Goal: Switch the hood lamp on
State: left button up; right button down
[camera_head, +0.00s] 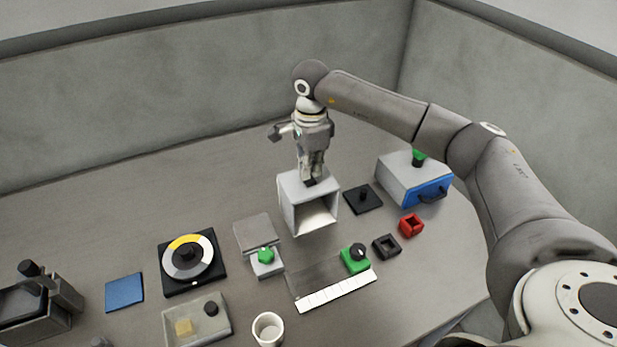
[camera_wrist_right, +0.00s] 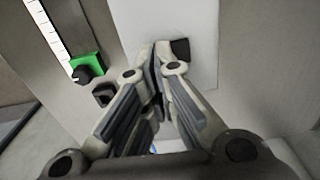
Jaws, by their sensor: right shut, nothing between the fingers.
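The hood (camera_head: 290,208) is a white box with an open front, standing near the middle of the table. My right gripper (camera_head: 312,181) points down at its top and is shut and empty. In the right wrist view, the gripper's fingertips (camera_wrist_right: 163,48) are over the white hood top (camera_wrist_right: 203,20), right beside a small black rocker switch (camera_wrist_right: 181,49). I cannot tell whether they touch it. The switch is mostly hidden by the gripper in the head view. The hood's inside looks pale and bright at the floor, but I cannot tell whether the lamp is lit.
A blue-fronted box (camera_head: 408,178) and a black plate with a peg (camera_head: 363,199) stand right of the hood. A scale strip with a green block (camera_head: 355,260), a grey stand with a green knob (camera_head: 265,256) and a reel disc (camera_head: 187,254) lie in front and left.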

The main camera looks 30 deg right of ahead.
aim_at(311, 181)
jog(key=shift+f+b, duration=0.8)
jog(key=shift+f, duration=0.25)
jog(key=shift+r, duration=0.15)
dwell(0.3)
jog(key=shift+r+p, duration=1.95)
jog(key=shift+r, duration=1.5)
jog(key=shift+f, duration=0.1)
